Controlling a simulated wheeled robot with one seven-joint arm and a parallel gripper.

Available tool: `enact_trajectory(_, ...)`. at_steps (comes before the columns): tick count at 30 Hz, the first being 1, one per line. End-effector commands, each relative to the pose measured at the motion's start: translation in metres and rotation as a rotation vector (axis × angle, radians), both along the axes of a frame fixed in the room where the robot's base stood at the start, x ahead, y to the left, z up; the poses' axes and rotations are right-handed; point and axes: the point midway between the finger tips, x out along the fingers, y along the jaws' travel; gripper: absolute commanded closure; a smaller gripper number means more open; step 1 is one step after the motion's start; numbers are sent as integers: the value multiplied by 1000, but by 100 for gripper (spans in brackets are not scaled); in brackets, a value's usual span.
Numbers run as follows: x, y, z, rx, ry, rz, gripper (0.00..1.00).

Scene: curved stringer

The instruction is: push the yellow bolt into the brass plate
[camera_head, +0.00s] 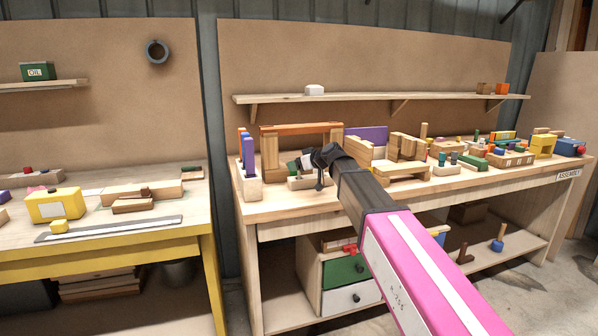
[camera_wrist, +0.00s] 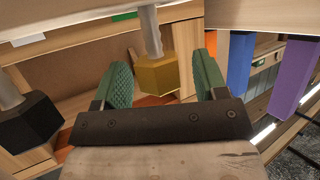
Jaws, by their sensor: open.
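In the wrist view the yellow bolt (camera_wrist: 157,76) shows a hexagonal head with a grey shank running up toward a wooden part. My gripper (camera_wrist: 163,82) has its two green-padded fingers apart, one on each side of the bolt head. Gaps show between the head and both pads. A black hexagonal bolt (camera_wrist: 26,121) with a grey shank is to the left, outside the fingers. In the head view my gripper (camera_head: 307,164) is at the left part of the right bench, among wooden parts, and hides the bolts. I cannot pick out the brass plate in either view.
A wooden frame with an orange-brown top bar (camera_head: 300,128) stands behind my gripper. Wooden blocks (camera_head: 406,150) crowd the bench (camera_head: 275,205) to the right. The bench's front left strip is clear.

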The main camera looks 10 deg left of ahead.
Motion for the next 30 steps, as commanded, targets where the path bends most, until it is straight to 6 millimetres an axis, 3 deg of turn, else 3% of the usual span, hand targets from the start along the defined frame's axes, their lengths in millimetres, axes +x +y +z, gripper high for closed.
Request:
enact_trajectory(5,-1,0,0,0,0,0,37)
enact_trajectory(10,-1,0,0,0,0,0,93)
enact_trajectory(23,0,0,4,1,0,0,93)
enact_trajectory(30,0,0,27,1,-2,0,93)
